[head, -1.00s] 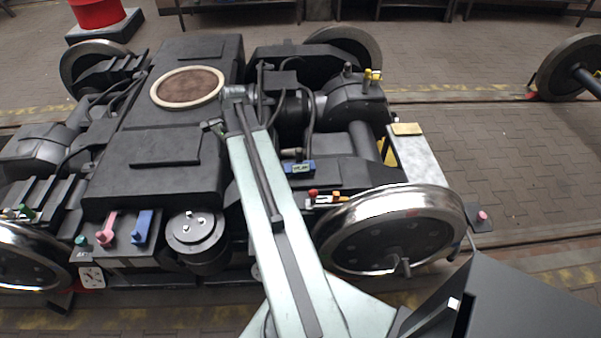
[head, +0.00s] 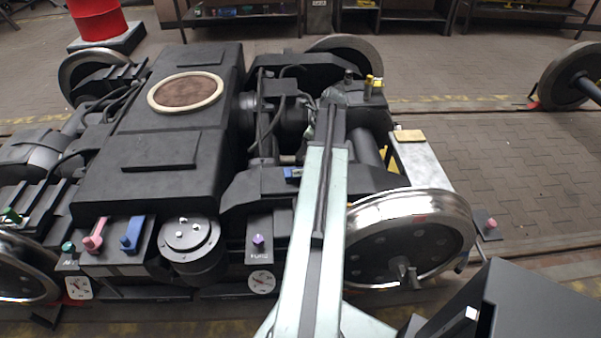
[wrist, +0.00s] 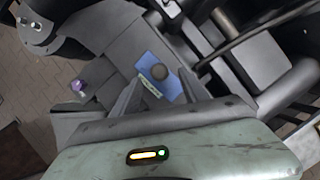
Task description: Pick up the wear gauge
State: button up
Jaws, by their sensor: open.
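What looks like the wear gauge is a small blue block with a pale display, lying on the dark bogie frame. In the head view the gauge (head: 292,174) is partly hidden by my arm. In the wrist view the gauge (wrist: 146,66) shows a round dark knob and a pale greenish label strip. My gripper (wrist: 158,83) is open and empty, its two dark fingers pointing towards the gauge, one on each side of it in the picture. I cannot tell the gap in depth. In the head view the fingers are not clear.
A purple knob (head: 258,240) stands on the bogie's near side, by pink (head: 95,236) and blue (head: 133,234) levers. A dark hose (head: 268,128) and the motor parts crowd the gauge. A steel wheel (head: 410,238) stands right of my arm.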

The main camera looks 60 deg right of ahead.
aim_at(300, 167)
jog(key=b+x, duration=0.4)
jog(key=x, duration=0.1)
jog(key=shift+f, duration=0.15)
grip_shut()
dwell(1.1)
